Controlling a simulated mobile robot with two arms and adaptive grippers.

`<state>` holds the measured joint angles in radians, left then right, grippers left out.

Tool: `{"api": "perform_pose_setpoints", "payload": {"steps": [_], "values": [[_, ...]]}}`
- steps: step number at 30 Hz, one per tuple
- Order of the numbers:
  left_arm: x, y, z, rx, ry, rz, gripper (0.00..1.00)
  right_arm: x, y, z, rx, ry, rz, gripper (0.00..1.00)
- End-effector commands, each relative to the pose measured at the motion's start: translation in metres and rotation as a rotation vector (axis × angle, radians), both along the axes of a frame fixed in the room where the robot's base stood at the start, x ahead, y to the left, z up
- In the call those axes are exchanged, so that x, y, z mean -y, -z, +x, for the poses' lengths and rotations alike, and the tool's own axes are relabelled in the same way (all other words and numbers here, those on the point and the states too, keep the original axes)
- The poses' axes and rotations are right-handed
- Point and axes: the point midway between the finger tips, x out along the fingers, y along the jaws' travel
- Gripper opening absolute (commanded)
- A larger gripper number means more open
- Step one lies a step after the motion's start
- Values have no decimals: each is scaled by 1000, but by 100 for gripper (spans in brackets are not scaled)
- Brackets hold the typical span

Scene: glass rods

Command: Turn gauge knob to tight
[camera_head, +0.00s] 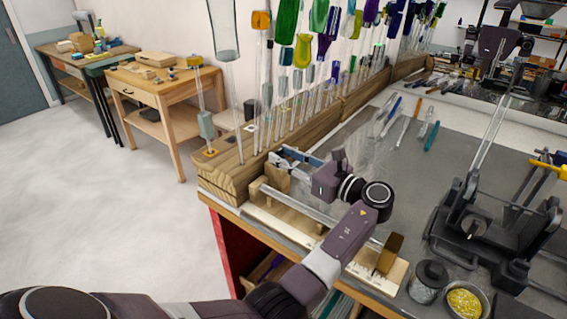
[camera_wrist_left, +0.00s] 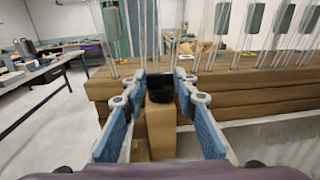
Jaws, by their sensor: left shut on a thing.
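The gauge (camera_head: 395,278) is a pale wooden base with a scale at its near end, a metal rod along it and wooden blocks at both ends. It lies along the front left of the bench. The black knob (camera_wrist_left: 160,90) shows in the left wrist view on top of the far wooden block (camera_wrist_left: 161,130). My left gripper (camera_head: 279,159) is at that block, its blue-padded fingers on either side of the knob and shut on it. In the head view the fingers hide the knob, so its setting cannot be read. My right gripper is not in view.
A thick wooden rack (camera_head: 226,178) with upright glass rods and coloured glass stands just behind the gauge. A dark metal stand (camera_head: 478,225), a lidded jar (camera_head: 427,281) and a bowl of yellow bits (camera_head: 464,300) are at the right. Tools (camera_head: 403,132) lie farther back.

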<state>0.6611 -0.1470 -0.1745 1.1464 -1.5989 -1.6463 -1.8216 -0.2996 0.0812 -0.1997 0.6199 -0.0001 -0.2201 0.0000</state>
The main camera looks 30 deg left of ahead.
Motion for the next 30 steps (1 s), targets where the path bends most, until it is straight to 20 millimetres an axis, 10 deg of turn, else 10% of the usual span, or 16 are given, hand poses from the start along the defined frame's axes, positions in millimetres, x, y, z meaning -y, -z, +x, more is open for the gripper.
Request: {"api": "perform_pose_setpoints", "payload": {"steps": [23, 24, 30], "values": [[-1, 1, 2, 0, -85, -2, 3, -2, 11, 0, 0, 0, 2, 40], [-1, 1, 2, -1, -85, -2, 31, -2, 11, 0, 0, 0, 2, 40], [-1, 1, 2, -1, -85, -2, 33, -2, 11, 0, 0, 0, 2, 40]]}}
